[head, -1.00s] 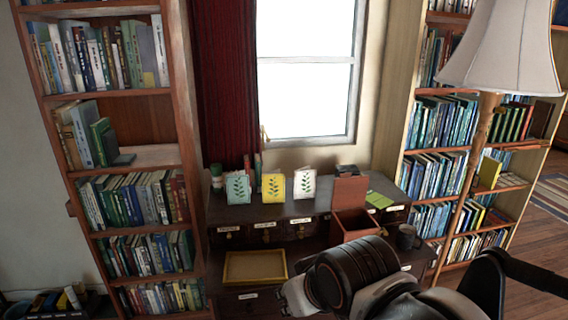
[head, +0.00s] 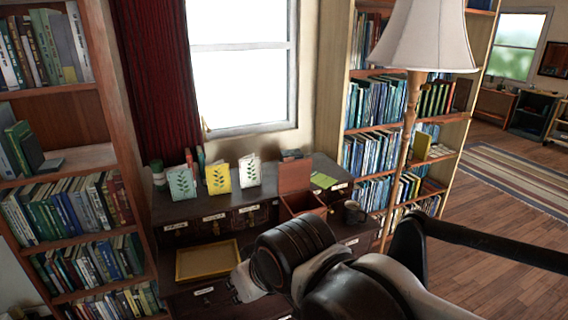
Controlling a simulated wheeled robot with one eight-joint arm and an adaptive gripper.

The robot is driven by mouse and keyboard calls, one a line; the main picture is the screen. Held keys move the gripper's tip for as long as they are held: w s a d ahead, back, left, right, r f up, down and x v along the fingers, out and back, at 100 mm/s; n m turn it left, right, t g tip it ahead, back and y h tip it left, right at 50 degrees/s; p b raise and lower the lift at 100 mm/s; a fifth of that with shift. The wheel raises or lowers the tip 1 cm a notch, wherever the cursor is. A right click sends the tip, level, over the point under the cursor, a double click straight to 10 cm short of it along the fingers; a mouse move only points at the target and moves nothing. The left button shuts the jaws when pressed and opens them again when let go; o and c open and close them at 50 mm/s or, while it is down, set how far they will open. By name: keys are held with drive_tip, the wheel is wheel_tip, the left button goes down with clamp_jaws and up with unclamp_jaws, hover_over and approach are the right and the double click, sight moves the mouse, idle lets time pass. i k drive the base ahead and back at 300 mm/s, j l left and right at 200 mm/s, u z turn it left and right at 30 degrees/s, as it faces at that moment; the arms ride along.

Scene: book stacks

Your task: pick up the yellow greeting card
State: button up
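The yellow greeting card (head: 218,179) stands upright on top of the dark wooden desk (head: 205,214), with a green leafy sprig on its front. It stands between a pale blue card (head: 182,183) on its left and a white card (head: 249,172) on its right, both with similar sprigs. My arm crosses the lower right of the head view, in front of the desk. A pale part at its left end shows near the yellow tray, but my gripper's fingers cannot be made out. The card is clear of my arm in the picture.
A yellow-rimmed tray (head: 207,277) lies on the lower desk surface. An open reddish wooden box (head: 298,203), a dark mug (head: 354,212) and a green card (head: 323,180) are to the right. Bookshelves flank the desk. A floor lamp (head: 424,38) stands at right; open floor lies beyond.

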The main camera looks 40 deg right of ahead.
sight(218, 173)
drive_tip(key=i+l+z, duration=0.3)
drive_tip(key=i+l, duration=0.65)
drive_tip(key=i+l+z, duration=0.25)
drive_tip(key=i, duration=0.2)
drive_tip(key=u, duration=0.15)
